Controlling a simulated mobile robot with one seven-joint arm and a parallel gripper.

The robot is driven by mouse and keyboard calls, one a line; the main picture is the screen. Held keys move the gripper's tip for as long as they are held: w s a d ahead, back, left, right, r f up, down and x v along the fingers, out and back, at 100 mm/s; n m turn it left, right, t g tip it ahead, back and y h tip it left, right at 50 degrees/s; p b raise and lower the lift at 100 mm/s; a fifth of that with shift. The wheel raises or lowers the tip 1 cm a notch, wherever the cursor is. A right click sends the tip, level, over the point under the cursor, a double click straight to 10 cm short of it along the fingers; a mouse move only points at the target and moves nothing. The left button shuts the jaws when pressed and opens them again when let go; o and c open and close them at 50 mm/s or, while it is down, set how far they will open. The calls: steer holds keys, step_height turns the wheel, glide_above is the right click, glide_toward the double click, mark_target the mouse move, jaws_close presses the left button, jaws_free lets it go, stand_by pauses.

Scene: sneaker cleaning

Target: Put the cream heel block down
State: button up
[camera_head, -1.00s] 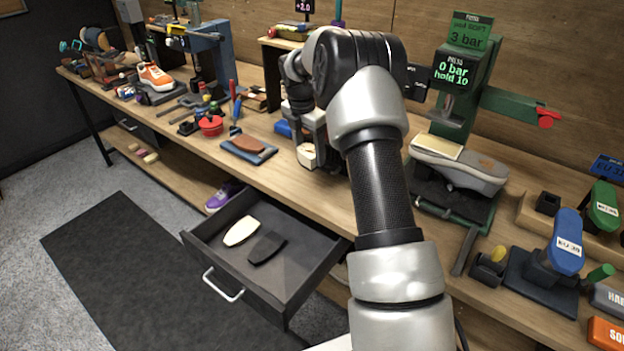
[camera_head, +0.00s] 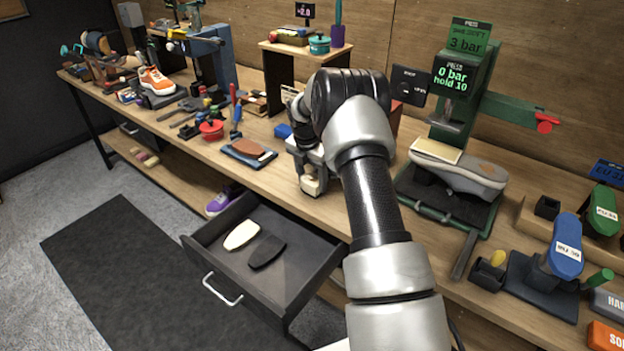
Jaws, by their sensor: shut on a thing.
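My gripper (camera_head: 312,176) is near the front edge of the workbench, to the right of the brown-topped pad. It is shut on the cream heel block (camera_head: 313,187), whose pale lower part shows below the fingers. The rest of the block is hidden by the gripper. I cannot tell whether the block touches the bench top.
Below the bench front, an open drawer (camera_head: 222,292) holds a cream sole (camera_head: 241,234) and a black sole (camera_head: 267,251). A blue block (camera_head: 283,131) is behind the gripper. A grey shoe (camera_head: 465,172) sits in the green press at right. Bench left of the gripper is partly clear.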

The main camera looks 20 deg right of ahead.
steer(key=shift+f, duration=0.15)
steer(key=o, duration=1.1)
